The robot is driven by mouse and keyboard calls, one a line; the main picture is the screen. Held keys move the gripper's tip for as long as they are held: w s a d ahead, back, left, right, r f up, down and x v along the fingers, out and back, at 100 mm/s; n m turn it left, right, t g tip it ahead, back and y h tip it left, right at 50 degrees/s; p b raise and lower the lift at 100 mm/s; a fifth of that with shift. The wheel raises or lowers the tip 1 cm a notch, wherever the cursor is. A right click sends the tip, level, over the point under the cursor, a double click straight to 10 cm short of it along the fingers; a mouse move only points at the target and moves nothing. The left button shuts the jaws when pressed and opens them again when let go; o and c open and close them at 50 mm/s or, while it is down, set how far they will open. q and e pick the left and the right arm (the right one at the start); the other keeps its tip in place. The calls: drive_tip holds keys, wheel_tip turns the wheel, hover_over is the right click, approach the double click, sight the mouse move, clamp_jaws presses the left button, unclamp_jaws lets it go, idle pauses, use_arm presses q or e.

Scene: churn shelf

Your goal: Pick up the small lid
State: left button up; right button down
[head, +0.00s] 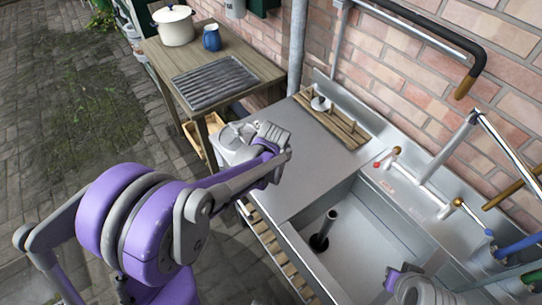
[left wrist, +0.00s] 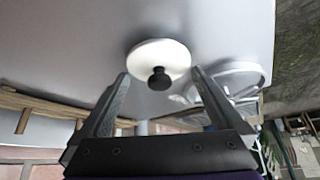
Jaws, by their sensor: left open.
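The small lid (left wrist: 172,57) is a white disc with a black knob (left wrist: 159,79), lying on the grey metal worktop in the left wrist view. My left gripper (left wrist: 158,82) is open, with its fingers on either side of the lid's near part and nothing held. In the head view my left gripper (head: 278,143) is over the worktop's left part and appears to hide the lid. A metal churn (head: 231,152) stands just left of it; its round top shows in the left wrist view (left wrist: 242,77). My right gripper (head: 412,289) is partly visible at the bottom edge.
A wooden rack with pegs (head: 343,122) holds a pale round piece (head: 320,103) at the worktop's back. A sink basin (head: 350,240) with taps is to the right. A wooden table (head: 240,58) with a white pot (head: 175,27) and blue mug (head: 211,38) stands behind.

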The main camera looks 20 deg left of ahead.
use_arm(q)
drive_tip(key=c, duration=1)
